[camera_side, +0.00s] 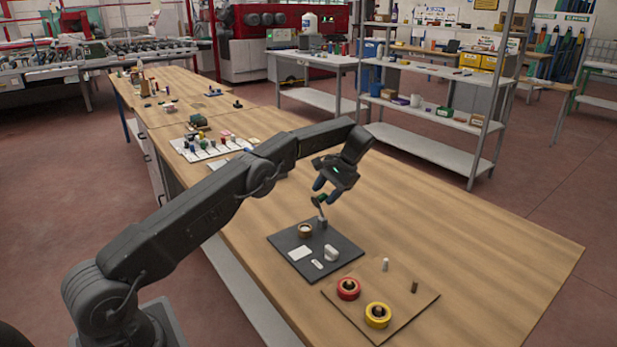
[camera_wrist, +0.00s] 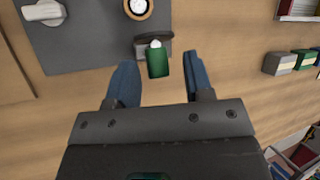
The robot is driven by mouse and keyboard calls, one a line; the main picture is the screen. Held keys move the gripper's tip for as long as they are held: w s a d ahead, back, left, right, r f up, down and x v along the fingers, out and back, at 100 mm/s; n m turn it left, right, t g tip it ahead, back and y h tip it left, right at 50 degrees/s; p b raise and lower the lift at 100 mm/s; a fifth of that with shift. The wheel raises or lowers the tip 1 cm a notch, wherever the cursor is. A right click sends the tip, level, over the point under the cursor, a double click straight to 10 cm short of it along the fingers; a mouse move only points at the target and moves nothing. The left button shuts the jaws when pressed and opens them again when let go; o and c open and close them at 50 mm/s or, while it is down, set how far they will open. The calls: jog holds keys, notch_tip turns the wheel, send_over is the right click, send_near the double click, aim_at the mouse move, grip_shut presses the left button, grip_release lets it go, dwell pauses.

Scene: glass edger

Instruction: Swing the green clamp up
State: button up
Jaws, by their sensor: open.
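The green clamp (camera_side: 320,200) stands at the back edge of the dark plate (camera_side: 343,257), on a small grey mount (camera_side: 322,222). In the wrist view the clamp (camera_wrist: 158,65) shows as a green block next to the plate's edge (camera_wrist: 90,45). My gripper (camera_side: 326,193) is open just above and beside the clamp. In the wrist view its two blue fingers (camera_wrist: 159,80) are spread, with the green block between their tips. I cannot tell whether a finger touches it.
A brown board with a red ring (camera_side: 348,289) and a yellow ring (camera_side: 377,314) lies in front. The table to the right is clear.

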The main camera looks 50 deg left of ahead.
notch_tip(320, 180, up, 3)
jog(key=shift+r, duration=0.2)
jog(key=shift+s+a+r, duration=0.15)
jog(key=shift+r, duration=0.05)
jog(key=s+a+r, duration=0.6)
jog(key=s+a, duration=0.2)
jog(key=shift+r, duration=0.35)
jog(key=shift+d, duration=0.1)
jog(key=m+t, duration=0.1)
jog(key=t, duration=0.3)
send_near(325, 193)
notch_tip(325, 193, up, 3)
jog(key=s+d, duration=0.2)
jog(key=shift+y, duration=0.4)
jog(key=x, duration=0.9)
jog(key=w+x, duration=0.1)
jog(key=x, duration=0.3)
jog(key=shift+f, duration=0.25)
jog(key=shift+c, duration=0.3)
grip_shut()
